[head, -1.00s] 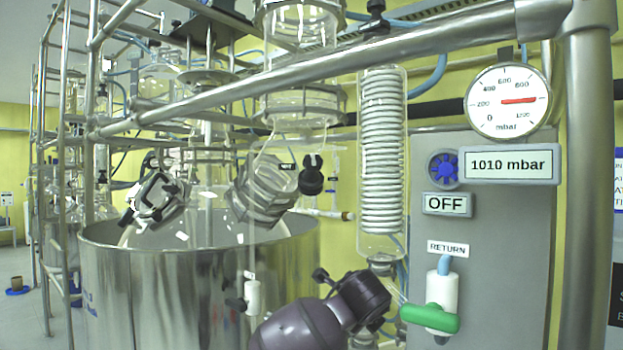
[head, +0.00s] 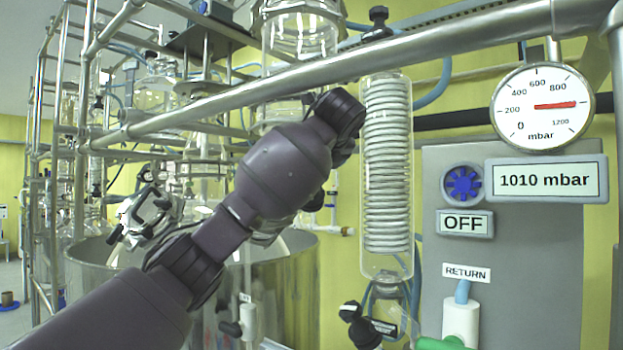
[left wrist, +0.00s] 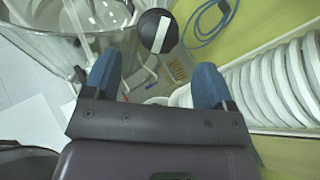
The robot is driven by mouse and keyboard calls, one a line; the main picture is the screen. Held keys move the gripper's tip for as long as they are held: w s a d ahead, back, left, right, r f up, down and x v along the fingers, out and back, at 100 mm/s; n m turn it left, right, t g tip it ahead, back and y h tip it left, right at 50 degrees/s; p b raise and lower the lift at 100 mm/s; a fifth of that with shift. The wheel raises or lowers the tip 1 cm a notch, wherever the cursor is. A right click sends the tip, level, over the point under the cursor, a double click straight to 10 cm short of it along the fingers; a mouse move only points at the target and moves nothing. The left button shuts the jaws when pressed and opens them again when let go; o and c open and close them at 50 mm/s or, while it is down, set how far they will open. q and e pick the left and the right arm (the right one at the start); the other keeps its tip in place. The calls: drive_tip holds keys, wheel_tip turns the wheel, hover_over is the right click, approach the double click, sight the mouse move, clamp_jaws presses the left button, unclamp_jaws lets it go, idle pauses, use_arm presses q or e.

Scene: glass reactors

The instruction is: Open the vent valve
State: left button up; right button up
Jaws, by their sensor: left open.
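My left arm crosses the head view from lower left, its wrist in front of the glassware. Its gripper is mostly hidden behind the wrist there. In the left wrist view my left gripper (left wrist: 156,80) is open, with two blue fingertips apart and nothing between them. A round black knob with a white bar (left wrist: 155,31) lies just beyond the fingertips, roughly centred on the gap and apart from them. It may be the vent valve; no readable label confirms this. In the head view that area is covered by my arm. My right gripper is not in view.
A coiled glass condenser (head: 387,170) stands just right of my wrist. A steel rail (head: 240,85) crosses above. The panel holds a gauge (head: 541,107), a 1010 mbar display (head: 546,181), an OFF sign (head: 465,223) and a RETURN valve (head: 461,322) with green handle.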

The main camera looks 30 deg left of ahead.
use_arm(q)
drive_tip(key=p+x, duration=0.2)
drive_tip(key=x, duration=0.7)
drive_tip(key=shift+w+a+f, duration=0.2)
drive_tip(key=shift+w+a, duration=0.05)
drive_tip(key=c, duration=0.9)
